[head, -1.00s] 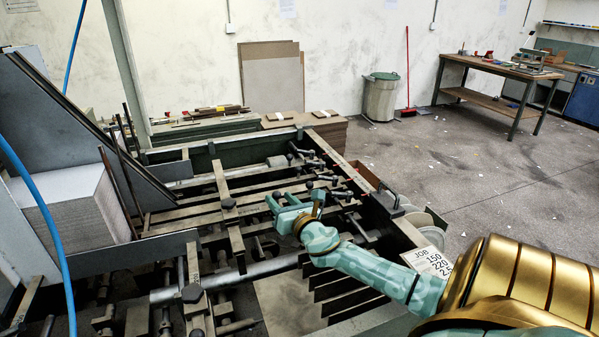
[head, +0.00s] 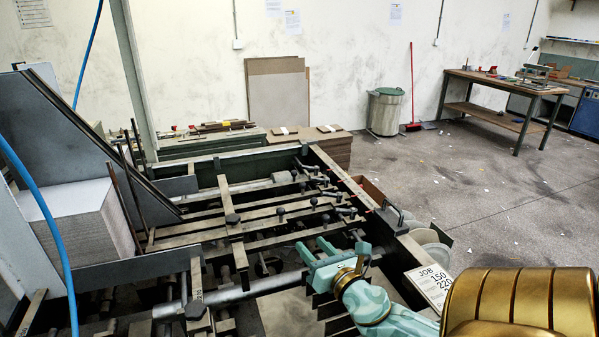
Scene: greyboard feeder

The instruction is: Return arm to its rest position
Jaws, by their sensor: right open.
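My right gripper (head: 319,255) is in the head view, low and right of the middle. Its two pale teal fingers point left and are apart, with nothing between them. It is over the right part of the feeder machine (head: 232,220), above its bars and dark plates. I cannot tell its exact height above them. My gold and teal right arm comes in from the lower right corner. My left gripper does not show.
A stack of greyboard (head: 82,225) stands in the feeder at the left. A job card (head: 431,284) sits on the machine's right rail, close to my right arm. A bin (head: 385,111) and a workbench (head: 500,97) stand farther back. The floor at right is mostly clear.

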